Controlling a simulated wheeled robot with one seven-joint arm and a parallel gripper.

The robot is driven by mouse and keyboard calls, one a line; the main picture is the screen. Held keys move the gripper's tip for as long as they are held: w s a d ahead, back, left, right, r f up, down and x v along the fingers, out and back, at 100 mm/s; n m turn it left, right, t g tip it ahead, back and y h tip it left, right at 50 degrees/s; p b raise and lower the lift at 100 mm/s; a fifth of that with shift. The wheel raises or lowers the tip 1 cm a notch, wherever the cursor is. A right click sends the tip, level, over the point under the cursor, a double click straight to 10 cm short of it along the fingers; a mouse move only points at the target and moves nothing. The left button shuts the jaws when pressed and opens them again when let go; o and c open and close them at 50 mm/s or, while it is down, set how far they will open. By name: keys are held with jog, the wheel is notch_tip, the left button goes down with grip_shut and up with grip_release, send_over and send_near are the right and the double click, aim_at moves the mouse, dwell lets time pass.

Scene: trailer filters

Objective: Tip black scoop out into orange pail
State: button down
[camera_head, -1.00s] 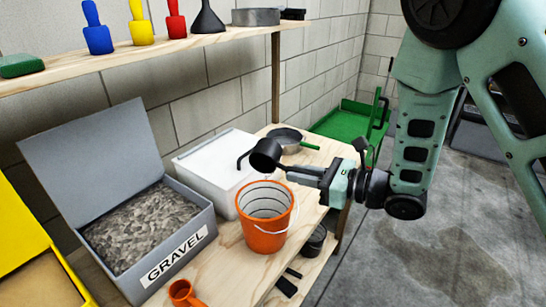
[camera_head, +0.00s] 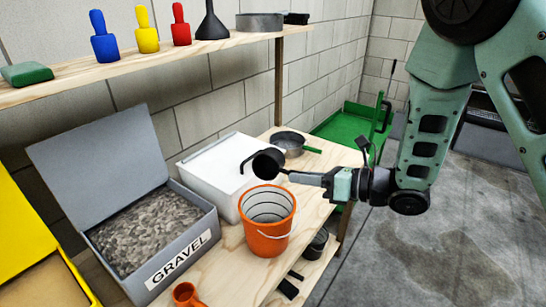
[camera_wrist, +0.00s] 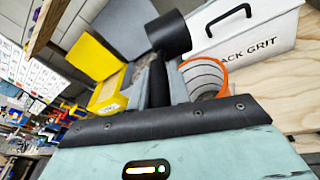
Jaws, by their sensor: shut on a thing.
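The black scoop (camera_head: 268,162) is held above the orange pail (camera_head: 267,243), over its back rim in the head view. My gripper (camera_head: 301,177) is shut on the scoop's handle, to the right of the cup. In the wrist view the scoop (camera_wrist: 169,34) shows as a black cup at the end of its handle, with the pail (camera_wrist: 224,77) to its right. The pail stands upright on the wooden bench, and its visible inside walls look bare. The scoop's contents cannot be seen.
An open grey gravel box (camera_head: 190,262) stands left of the pail. A white lidded bin (camera_head: 213,172) is behind it, and a grey pan with green handle (camera_head: 291,143) lies at the back. An orange scoop (camera_head: 186,294) lies in front. A shelf (camera_head: 150,63) runs above.

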jog(key=m+p, duration=0.1)
jog(key=r+m+g, duration=0.1)
jog(key=m, duration=0.1)
jog(key=shift+r+p, duration=0.15)
jog(key=shift+p, duration=0.2)
jog(key=m+p, duration=0.1)
jog(key=m, duration=0.1)
jog(key=r+m+g, duration=0.1)
jog(key=shift+m+y+p, duration=0.3)
jog(key=shift+m+p, duration=0.05)
jog(key=shift+m, duration=0.05)
jog(key=m+p, duration=0.1)
jog(key=m, duration=0.1)
jog(key=r+m+g+y+p, duration=0.1)
jog(key=m, duration=0.2)
jog(key=shift+g+p, duration=0.3)
jog(key=shift+f+m, duration=0.1)
jog(key=shift+m, duration=0.3)
jog(key=shift+a, duration=0.15)
